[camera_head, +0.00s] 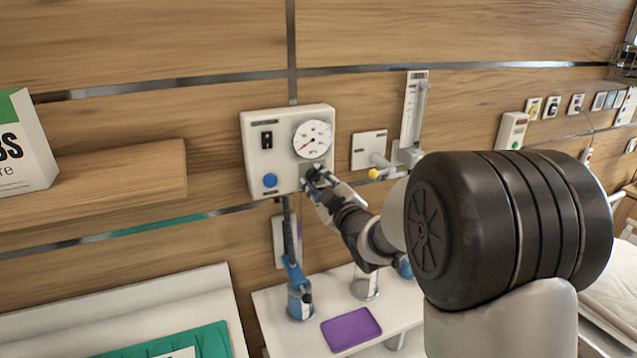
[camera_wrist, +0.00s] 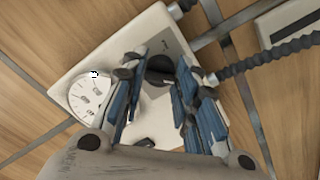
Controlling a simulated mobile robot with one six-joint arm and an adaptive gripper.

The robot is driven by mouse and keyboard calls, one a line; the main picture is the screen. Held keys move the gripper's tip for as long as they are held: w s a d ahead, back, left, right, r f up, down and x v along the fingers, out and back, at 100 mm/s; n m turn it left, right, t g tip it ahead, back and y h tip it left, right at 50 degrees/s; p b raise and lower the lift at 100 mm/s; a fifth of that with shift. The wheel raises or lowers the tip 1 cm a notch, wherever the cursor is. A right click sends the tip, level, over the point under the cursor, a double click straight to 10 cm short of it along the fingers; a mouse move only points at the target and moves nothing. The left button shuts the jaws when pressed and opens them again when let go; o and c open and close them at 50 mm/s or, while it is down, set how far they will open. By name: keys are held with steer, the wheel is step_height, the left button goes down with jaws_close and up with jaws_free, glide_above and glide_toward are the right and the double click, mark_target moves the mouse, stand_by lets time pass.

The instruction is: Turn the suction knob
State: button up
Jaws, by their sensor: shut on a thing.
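The suction unit is a white wall box (camera_head: 258,150) with a round dial gauge (camera_head: 312,139), a black switch (camera_head: 267,140) and a blue button (camera_head: 270,180). In the wrist view its dial (camera_wrist: 90,98) lies left of my fingers. The dark round knob (camera_wrist: 160,68) sits between my two blue-padded fingers. My gripper (camera_wrist: 158,74) is shut on it. In the head view my gripper (camera_head: 318,180) is at the box's lower right corner, below the dial, and largely hides the knob.
Below are a blue-topped canister (camera_head: 300,300) and a purple tray (camera_head: 351,328) on a white table (camera_head: 283,335). A wooden shelf (camera_head: 120,185) juts out at left.

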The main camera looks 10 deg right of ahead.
steer(key=shift+m, duration=0.3)
steer(key=m+b, duration=0.1)
steer(key=m, duration=0.4)
steer(key=shift+f+m+b, duration=0.1)
steer(key=shift+m+b, duration=0.2)
steer(key=m, duration=0.3)
steer(key=shift+a, duration=0.1)
steer(key=shift+m, duration=1.8)
steer(key=o, duration=1.1)
steer(key=shift+s, duration=0.1)
